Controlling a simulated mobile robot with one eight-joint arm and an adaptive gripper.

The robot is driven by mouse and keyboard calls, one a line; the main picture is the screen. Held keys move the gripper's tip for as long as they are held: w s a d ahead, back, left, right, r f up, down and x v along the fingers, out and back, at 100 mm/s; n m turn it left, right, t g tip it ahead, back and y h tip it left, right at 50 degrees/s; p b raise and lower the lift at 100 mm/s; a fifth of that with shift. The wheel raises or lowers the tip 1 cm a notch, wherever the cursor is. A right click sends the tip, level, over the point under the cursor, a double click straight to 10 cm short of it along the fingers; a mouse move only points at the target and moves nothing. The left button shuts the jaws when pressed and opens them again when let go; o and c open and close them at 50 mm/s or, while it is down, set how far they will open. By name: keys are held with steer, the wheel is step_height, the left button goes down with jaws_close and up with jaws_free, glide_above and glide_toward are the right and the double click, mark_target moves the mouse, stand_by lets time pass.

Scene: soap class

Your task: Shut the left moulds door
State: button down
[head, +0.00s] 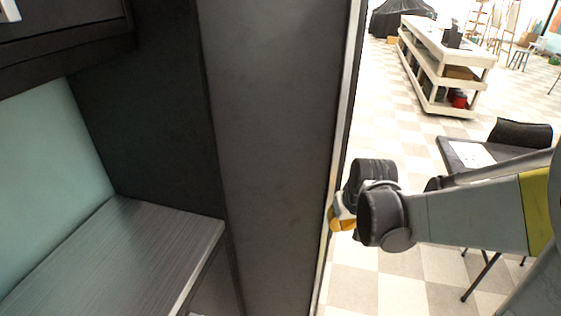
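A tall dark panel (275,150) with a pale right edge fills the middle of the head view. It may be the left moulds door standing open, but I cannot tell for sure; no handle shows on it. My gripper (341,218) is at the panel's right edge, with its yellow part right by the pale strip. My arm reaches in from the right. The fingertips are small and partly hidden, so I cannot tell whether they touch the edge or whether they are open.
A grey wood-grain counter (120,255) and an overhead dark cabinet (65,42) are on the left. On the right, a dark table (455,150) stands behind my arm. A white shelf unit (440,55) is farther back. Checkered floor (395,110) lies open between.

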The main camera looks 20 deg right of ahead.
steer(key=w+d+f+b, duration=0.1)
steer(key=w+f+b, duration=0.1)
steer(key=w+f, duration=0.2)
steer(key=shift+w+d+f, duration=0.15)
steer(key=shift+w+f, duration=0.1)
steer(key=shift+w, duration=0.65)
